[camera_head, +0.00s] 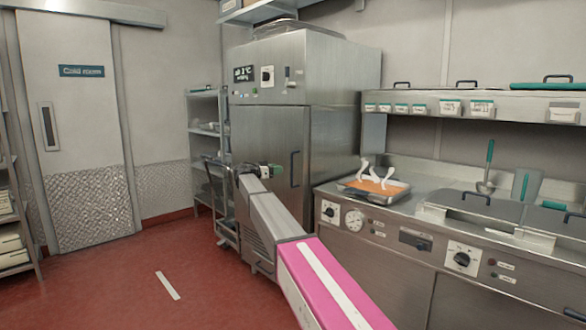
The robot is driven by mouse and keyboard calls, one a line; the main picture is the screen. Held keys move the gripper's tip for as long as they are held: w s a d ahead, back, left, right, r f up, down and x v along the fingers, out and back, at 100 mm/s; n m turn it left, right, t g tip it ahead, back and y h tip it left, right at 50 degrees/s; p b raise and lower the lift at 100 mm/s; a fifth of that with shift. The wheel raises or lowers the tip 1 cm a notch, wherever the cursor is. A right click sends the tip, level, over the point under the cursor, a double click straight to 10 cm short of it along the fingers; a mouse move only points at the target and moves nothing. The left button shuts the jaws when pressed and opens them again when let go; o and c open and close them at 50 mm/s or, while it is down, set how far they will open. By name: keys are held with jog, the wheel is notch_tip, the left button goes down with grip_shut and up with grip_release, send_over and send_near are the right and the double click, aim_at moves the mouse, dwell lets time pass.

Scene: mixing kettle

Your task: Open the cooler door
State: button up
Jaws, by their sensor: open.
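The cooler (315,70) is a tall stainless steel cabinet in the middle of the head view, with a control panel at its top. Its grey front door (262,130) appears shut. A dark vertical handle (295,170) is on the door's right side. My arm reaches in from the lower right, with a pink link and a grey link. My gripper (272,171) is in front of the door, just left of the handle in the picture. It is open; its fingers are small and partly unclear. Contact with the handle cannot be told.
A counter (385,240) with knobs and a tray of orange food (374,190) with white shapes stands right of the cooler. A shelf rack and a cart (222,215) stand on its left. A cold room door (75,130) is at far left. The red floor (130,290) is mostly clear.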

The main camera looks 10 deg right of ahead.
jog(key=x, duration=0.9)
jog(key=shift+d+f, duration=0.1)
jog(key=shift+d, duration=0.05)
grip_shut()
